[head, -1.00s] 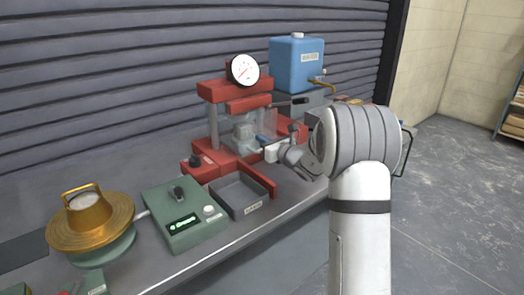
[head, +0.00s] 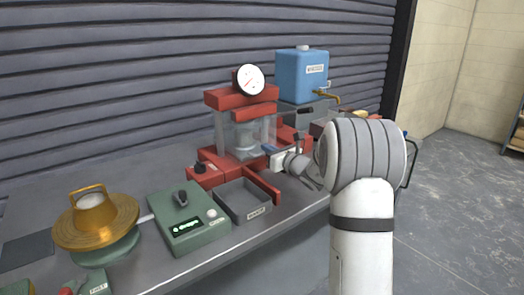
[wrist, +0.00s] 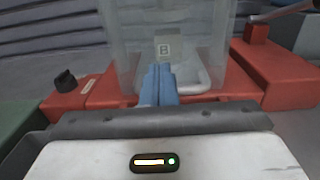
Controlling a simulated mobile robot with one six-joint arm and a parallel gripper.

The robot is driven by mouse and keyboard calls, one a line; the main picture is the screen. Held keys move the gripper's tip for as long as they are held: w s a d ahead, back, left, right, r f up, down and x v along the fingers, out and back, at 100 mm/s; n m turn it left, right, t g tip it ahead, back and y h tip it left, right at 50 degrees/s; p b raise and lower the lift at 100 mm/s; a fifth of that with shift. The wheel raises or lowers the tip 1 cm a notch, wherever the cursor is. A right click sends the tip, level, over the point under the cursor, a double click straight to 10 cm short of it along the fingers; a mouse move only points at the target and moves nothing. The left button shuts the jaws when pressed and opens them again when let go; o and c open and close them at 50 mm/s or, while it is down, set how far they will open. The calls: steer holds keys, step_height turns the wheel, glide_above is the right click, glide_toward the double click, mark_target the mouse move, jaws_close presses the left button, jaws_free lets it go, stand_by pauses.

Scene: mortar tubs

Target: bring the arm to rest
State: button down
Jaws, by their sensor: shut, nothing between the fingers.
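My gripper (head: 268,149) is in front of the red press (head: 240,98), its blue fingers pressed together and empty. In the wrist view the shut fingers (wrist: 158,84) point at the press's clear guard (wrist: 125,50). Whether the fingertips touch the guard I cannot tell. A grey block (wrist: 170,48) marked B stands behind the clear guard. My arm reaches in from the right of the head view, bent at a large grey joint, with its wrist low over the bench.
A grey tray (head: 243,214), a green control box (head: 188,232) and a brass flow table (head: 97,225) stand left of my gripper. A blue tank (head: 302,75) stands behind on the right. Open floor (head: 450,200) lies to the right.

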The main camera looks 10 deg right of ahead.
steer(key=v, duration=1)
steer(key=s+a+r+n+g+y+p, duration=0.1)
steer(key=s+a+r+n+g+p, duration=0.1)
steer(key=s+a+n+g+p, duration=0.5)
steer(key=s+a+r+n+g+y, duration=0.15)
steer(key=s+a+n+g, duration=0.35)
steer(key=s+a+n, duration=0.6)
steer(key=s+d+r+n+g+h+p, duration=0.1)
steer(key=s+d+n+h+p, duration=0.2)
steer(key=s+n, duration=0.3)
steer(key=s+d+r+n+g+h+p, duration=0.1)
steer(key=s+d+n+h+p, duration=0.2)
steer(key=s+n+h, duration=0.3)
steer(key=s+d+n, duration=0.1)
steer(key=s, duration=0.3)
steer(key=shift+s, duration=0.25)
